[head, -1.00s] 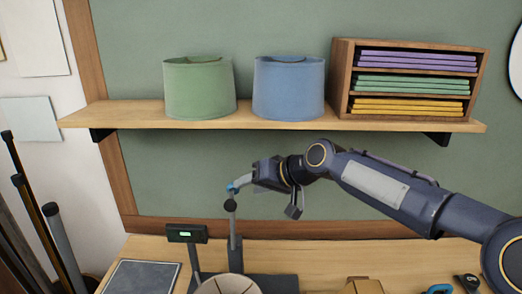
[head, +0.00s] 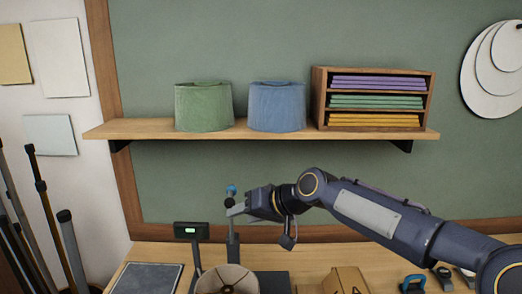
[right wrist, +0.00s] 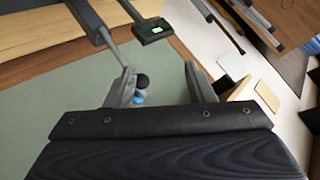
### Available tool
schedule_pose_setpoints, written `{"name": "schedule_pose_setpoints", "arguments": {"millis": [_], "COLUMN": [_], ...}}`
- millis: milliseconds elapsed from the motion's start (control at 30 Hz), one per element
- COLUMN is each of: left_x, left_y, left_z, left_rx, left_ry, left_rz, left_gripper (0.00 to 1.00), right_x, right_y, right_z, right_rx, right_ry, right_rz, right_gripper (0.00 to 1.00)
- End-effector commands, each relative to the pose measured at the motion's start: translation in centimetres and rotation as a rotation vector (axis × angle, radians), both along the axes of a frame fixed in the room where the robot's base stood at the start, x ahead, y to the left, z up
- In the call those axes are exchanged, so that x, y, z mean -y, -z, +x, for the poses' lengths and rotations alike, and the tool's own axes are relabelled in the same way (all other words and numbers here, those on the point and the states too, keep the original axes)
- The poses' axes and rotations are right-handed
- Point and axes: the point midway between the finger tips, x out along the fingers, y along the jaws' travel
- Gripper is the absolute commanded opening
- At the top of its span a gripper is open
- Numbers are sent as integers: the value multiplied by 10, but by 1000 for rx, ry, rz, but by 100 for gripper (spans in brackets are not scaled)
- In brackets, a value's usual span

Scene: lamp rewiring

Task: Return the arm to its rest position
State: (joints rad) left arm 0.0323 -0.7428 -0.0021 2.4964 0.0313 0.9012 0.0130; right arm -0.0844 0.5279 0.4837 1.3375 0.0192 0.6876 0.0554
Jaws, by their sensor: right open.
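My right gripper (head: 238,208) reaches in from the right, above the workbench, and is open. Its fingers point left in the head view, beside the top of an upright grey post (head: 233,250). The post has a dark round knob (head: 230,203), with a small blue piece (head: 231,189) showing just above it. The right wrist view shows the two spread fingers (right wrist: 158,85), with the dark knob (right wrist: 142,80) and blue piece (right wrist: 138,97) near the left finger. I cannot tell whether that finger touches them. My left gripper is not in view.
A shelf (head: 155,129) above holds a green shade (head: 203,107), a blue shade (head: 277,107) and a wooden rack (head: 318,95). On the bench are a small display (head: 191,230), a pale shade (head: 226,280), a grey mat (head: 147,278) and a box (head: 345,280). Dark poles (head: 70,245) stand left.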

Motion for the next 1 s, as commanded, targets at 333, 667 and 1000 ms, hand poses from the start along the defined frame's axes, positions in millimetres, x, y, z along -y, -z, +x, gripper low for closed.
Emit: {"name": "schedule_pose_setpoints", "arguments": {"millis": [333, 667, 1000], "left_x": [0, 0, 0], "left_y": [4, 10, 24], "left_z": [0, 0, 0], "left_rx": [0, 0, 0], "left_ry": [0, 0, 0], "left_rz": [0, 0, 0], "left_gripper": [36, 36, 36], "right_x": [34, 102, 218], "right_y": [4, 20, 91], "right_z": [-27, -84, -231], "right_rx": [4, -13, -130], "right_ry": [27, 103, 311], "right_rz": [-76, -198, -318], "right_gripper": [49, 49, 49]}}
